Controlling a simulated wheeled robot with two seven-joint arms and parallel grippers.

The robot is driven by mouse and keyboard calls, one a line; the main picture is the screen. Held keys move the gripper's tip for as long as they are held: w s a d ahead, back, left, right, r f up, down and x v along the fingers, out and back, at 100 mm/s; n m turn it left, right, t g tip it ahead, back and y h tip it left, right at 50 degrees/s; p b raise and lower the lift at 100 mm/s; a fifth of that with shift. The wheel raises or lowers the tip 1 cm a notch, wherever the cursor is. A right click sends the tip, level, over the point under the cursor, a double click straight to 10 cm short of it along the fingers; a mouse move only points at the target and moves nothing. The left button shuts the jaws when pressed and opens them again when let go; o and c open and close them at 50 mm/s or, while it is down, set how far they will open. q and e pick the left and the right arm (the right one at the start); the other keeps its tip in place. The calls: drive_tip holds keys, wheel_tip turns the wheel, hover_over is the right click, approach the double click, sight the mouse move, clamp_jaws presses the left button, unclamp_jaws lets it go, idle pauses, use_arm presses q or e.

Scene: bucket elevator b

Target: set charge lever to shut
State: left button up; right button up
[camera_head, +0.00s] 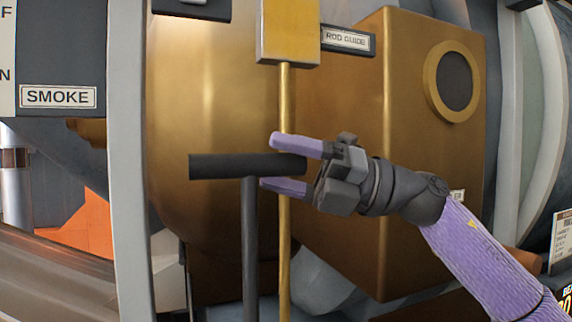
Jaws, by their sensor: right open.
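A black T-shaped lever (225,166) stands in front of the brass vessel, with a level crossbar on an upright dark stem (249,250). No label naming it as the charge lever can be read. My right gripper (272,162) comes in from the right. Its two lilac fingers are apart, one above and one below the right end of the crossbar. I see a gap around the bar, so the fingers do not look closed on it. The lever's lower end is out of frame. My left gripper is not in view.
A thin brass rod (285,100) runs down from a yellow block (288,32) beside the "ROD GUIDE" label (347,40), passing close to the fingers. A brass box (420,75) with a round port stands at right. A grey post (128,200) stands at left.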

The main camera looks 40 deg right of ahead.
wheel_tip(320, 180, up, 9)
drive_tip(key=p, duration=0.6)
drive_tip(key=shift+f, duration=0.15)
drive_tip(key=shift+r, duration=0.65)
